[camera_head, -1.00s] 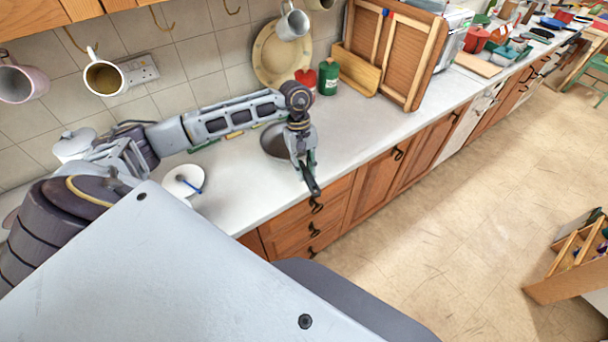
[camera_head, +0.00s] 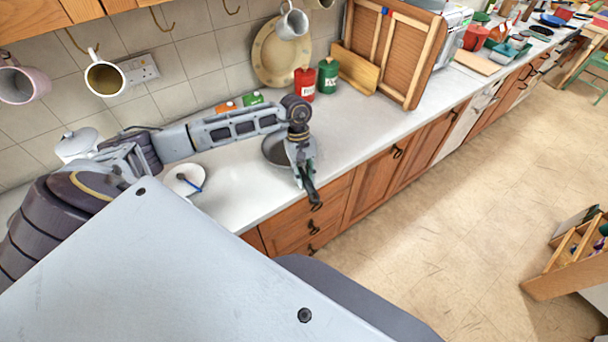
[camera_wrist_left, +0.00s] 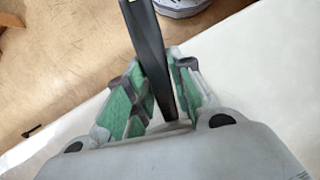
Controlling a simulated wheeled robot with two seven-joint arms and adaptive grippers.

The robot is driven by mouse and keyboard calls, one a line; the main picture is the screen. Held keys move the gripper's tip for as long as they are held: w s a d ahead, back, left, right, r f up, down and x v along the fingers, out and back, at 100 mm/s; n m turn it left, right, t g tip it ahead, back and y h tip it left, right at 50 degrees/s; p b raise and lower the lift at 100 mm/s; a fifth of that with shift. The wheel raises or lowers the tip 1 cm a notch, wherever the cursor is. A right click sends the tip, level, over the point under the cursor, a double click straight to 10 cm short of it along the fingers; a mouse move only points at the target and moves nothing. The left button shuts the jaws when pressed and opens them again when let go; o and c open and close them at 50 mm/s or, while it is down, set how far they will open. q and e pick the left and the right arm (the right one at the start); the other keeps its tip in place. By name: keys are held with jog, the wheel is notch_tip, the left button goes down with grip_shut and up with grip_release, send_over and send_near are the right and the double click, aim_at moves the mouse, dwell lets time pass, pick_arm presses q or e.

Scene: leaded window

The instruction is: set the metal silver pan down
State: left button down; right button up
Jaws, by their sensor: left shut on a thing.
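The metal silver pan (camera_head: 274,150) shows as a grey round dish over the front part of the white counter, partly hidden by my left gripper (camera_head: 305,172). Its dark handle (camera_head: 312,195) points towards the counter's front edge and the floor. My left gripper is shut on this handle. In the left wrist view the black handle (camera_wrist_left: 150,50) runs between the green pads of the left gripper (camera_wrist_left: 155,95). The pan's bowl is not visible there. I cannot tell whether the pan's base touches the counter. My right gripper is not in view.
A white dish (camera_head: 183,179) and a lidded white pot (camera_head: 78,144) are to the left. Wooden drawers (camera_head: 305,222) lie below.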

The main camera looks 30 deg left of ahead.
aim_at(301, 170)
pick_arm(q)
jog(key=c, duration=1.2)
grip_release()
jog(key=shift+c, duration=0.2)
jog(key=shift+w+a+r+b, duration=0.2)
jog(key=shift+r+b, duration=0.1)
jog(key=shift+r, duration=0.35)
jog(key=b+v, duration=0.2)
jog(key=v, duration=0.6)
jog(key=shift+r, duration=0.2)
jog(key=shift+b+v, duration=0.35)
jog(key=shift+v, duration=0.7)
